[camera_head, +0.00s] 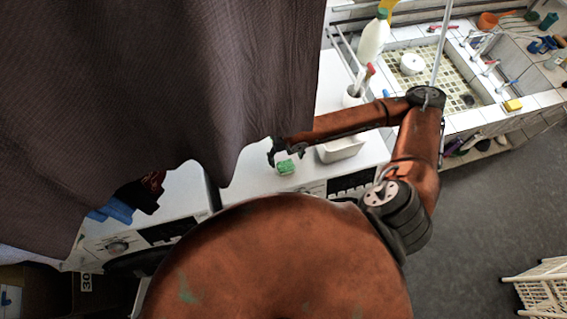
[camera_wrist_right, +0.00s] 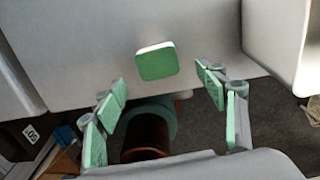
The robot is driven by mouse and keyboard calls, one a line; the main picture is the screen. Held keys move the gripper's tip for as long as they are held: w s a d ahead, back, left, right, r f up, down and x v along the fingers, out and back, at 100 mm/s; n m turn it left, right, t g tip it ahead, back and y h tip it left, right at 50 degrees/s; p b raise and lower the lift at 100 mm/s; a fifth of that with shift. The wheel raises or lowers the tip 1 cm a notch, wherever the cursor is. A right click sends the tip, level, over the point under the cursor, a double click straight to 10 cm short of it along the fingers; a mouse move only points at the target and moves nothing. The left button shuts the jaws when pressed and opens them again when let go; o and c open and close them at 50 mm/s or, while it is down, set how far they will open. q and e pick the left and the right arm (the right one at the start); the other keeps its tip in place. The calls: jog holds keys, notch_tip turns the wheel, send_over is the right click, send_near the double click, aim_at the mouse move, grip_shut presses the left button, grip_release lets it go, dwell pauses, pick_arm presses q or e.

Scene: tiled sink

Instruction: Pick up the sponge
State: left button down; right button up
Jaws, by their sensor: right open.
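A small green sponge (camera_head: 285,167) with a pale side lies on the white machine top, near its front edge. It also shows in the right wrist view (camera_wrist_right: 156,62), ahead of and roughly between the fingers. My right gripper (camera_head: 275,152) is close beside the sponge, up and slightly left of it in the head view. In the right wrist view the right gripper (camera_wrist_right: 162,88) has its green-padded fingers spread wide, with nothing between them. The sponge is apart from the fingers. My left gripper is not seen.
A white tub (camera_head: 340,149) stands right of the sponge, beneath my right arm. A dark curtain (camera_head: 150,80) covers the left side. A spray bottle (camera_head: 374,36) and the tiled sink (camera_head: 458,104) are farther back. A yellow block (camera_head: 513,105) sits on the sink edge.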

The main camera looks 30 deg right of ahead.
aim_at(286, 166)
jog(key=shift+s+f, duration=0.2)
jog(key=shift+f, duration=0.75)
jog(key=shift+w+a+f+p, duration=0.15)
jog(key=shift+f+p, duration=0.2)
jog(key=shift+f, duration=1)
jog(key=shift+w+f+p, duration=0.1)
jog(key=shift+f+p, duration=0.25)
jog(key=shift+f, duration=0.95)
jog(key=shift+c, duration=0.7)
jog(key=c, duration=0.8)
